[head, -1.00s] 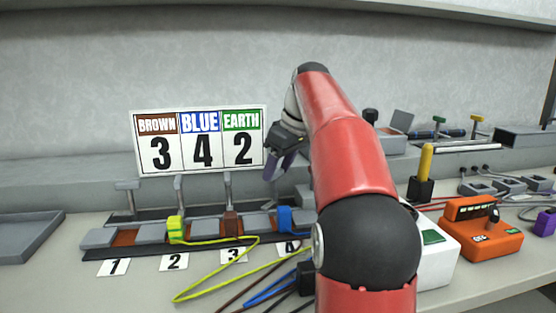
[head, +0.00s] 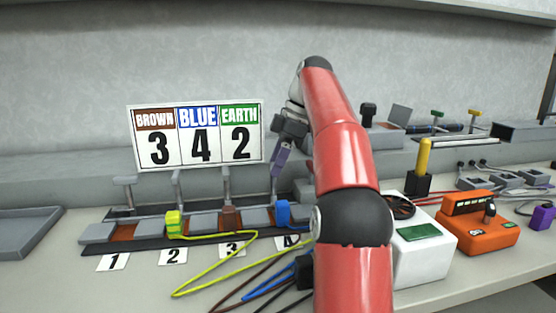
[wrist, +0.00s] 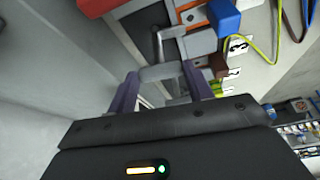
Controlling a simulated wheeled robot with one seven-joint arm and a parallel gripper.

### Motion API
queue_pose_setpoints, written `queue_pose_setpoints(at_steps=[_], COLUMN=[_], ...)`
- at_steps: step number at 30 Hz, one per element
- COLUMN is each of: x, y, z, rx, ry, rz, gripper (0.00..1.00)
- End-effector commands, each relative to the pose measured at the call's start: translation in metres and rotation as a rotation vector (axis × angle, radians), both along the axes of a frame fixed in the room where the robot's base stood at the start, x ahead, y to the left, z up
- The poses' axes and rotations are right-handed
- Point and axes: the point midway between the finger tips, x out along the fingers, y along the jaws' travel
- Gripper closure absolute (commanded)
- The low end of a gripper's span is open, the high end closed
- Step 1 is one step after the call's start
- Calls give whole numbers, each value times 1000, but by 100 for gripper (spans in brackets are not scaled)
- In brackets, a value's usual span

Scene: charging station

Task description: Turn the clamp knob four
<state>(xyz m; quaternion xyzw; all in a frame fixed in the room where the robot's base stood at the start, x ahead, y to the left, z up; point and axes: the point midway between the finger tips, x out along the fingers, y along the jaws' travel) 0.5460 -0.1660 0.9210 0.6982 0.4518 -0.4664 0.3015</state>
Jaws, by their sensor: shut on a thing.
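Clamp knob four (wrist: 160,72) is a grey T-shaped bar on a thin stem. In the wrist view it lies between the two purple fingers of my gripper (wrist: 160,88), which is shut on it. In the head view my gripper (head: 280,162) stands above the fourth clamp, and the knob is hidden by the fingers and arm. The blue connector (head: 284,213) sits at clamp four, behind the card marked 4 (head: 288,242). It also shows in the wrist view (wrist: 222,18).
Knobs one (head: 124,182) and two (head: 177,178) stand to the left, beside knob three (head: 226,178). A sign (head: 198,136) reads brown 3, blue 4, earth 2. A white box (head: 420,255) and an orange device (head: 480,225) stand right of my arm.

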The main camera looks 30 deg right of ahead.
Motion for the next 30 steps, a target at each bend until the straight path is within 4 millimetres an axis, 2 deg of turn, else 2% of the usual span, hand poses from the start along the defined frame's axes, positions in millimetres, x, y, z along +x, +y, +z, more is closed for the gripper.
queue_pose_setpoints(at_steps=[16, 17, 21, 22, 30], x=[0, 0, 0, 0, 0], y=[0, 0, 0, 0, 1], z=[2, 2, 1, 1, 1], rx=[-2, -2, -1, -1, 0], ry=[-4, -4, -3, -3, -1], rz=[26, 25, 26, 26, 26], gripper=[72, 48, 30, 27, 27])
